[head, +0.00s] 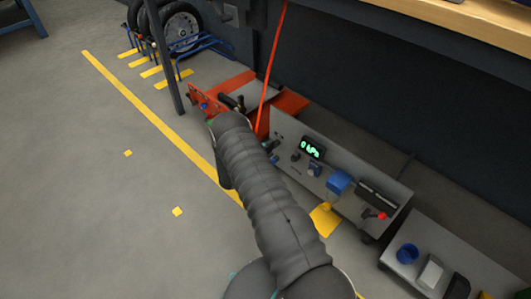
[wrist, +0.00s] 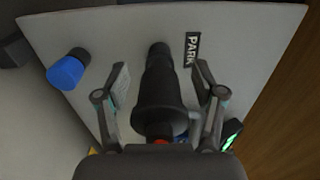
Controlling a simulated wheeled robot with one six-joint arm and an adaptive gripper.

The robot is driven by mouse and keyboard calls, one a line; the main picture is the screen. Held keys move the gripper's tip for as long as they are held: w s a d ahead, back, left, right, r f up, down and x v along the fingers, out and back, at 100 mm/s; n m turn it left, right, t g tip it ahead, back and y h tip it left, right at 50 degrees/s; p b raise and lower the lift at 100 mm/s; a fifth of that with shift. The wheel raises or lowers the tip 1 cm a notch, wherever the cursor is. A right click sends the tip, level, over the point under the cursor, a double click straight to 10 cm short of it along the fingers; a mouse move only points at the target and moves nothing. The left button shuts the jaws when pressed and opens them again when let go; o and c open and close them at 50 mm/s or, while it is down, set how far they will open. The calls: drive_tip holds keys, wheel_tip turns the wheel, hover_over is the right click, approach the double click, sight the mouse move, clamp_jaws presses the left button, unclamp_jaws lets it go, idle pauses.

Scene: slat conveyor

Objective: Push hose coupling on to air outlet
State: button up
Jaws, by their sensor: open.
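A dark stepped cylinder, which looks like the hose coupling (wrist: 160,85), stands on a light grey panel beside a PARK label (wrist: 192,50) in the wrist view. Red shows at its near end. My gripper (wrist: 160,72) is open, one finger on each side of it, with gaps visible on both sides. A blue round fitting with a dark base (wrist: 66,71) sits on the panel to the left; I cannot tell whether it is the air outlet. In the head view my arm hides the gripper and coupling. A taut red hose (head: 271,65) runs down behind my arm.
A grey console (head: 350,205) with a green display (head: 312,147), knobs and a blue block (head: 338,183) stands right of my arm. A red unit (head: 288,103) is behind. A grey box with a blue cup (head: 407,253) is at lower right. Floor at left is free.

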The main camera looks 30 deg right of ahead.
idle(0.3)
clamp_jaws()
drive_tip(key=shift+s+a, duration=0.1)
drive_tip(key=shift+a, duration=0.05)
drive_tip(key=shift+v, duration=2.85)
